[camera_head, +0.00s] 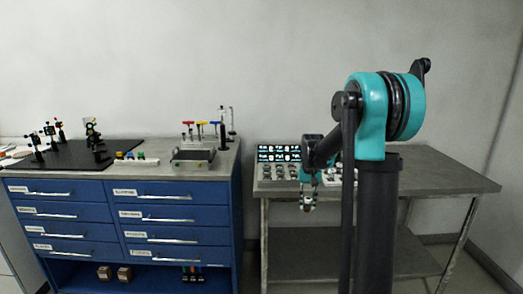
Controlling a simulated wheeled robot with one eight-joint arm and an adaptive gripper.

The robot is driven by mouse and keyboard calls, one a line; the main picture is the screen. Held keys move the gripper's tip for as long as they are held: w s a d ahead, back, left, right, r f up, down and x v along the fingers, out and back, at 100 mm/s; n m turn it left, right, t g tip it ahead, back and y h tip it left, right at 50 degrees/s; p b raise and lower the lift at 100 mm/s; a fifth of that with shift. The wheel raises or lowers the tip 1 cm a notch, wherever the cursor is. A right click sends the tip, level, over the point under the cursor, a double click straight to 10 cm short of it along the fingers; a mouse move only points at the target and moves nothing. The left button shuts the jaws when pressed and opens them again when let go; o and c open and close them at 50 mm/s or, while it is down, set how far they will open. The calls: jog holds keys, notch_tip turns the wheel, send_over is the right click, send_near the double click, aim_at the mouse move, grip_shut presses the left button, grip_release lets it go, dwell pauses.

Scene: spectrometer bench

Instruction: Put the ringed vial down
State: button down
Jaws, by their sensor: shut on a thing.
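My gripper (309,203) points down in front of the near edge of the grey table on the right. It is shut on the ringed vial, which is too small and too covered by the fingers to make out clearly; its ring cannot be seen. Behind the gripper, on the table's left end, is a dark rack or case (279,154) with rows of small pale round items. Several small round items (280,173) stand on a light base in front of it.
The grey table (440,178) is bare on its right side. My arm hides part of its middle. A blue drawer cabinet (180,190) stands to the left across a narrow gap, with a dark optics board (65,154), a shallow tray (193,156) and coloured-handled tools (202,124) on top.

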aim_at(309, 212)
jog(key=f+n, duration=0.1)
jog(key=f, duration=0.2)
jog(key=f+n, duration=0.1)
jog(key=f, duration=0.1)
jog(key=shift+s+d+f+n, duration=0.25)
jog(key=shift+s+d+n, duration=0.05)
jog(key=shift+d, duration=0.1)
notch_tip(309, 212, down, 12)
jog(key=s, duration=0.2)
jog(key=shift+s, duration=0.4)
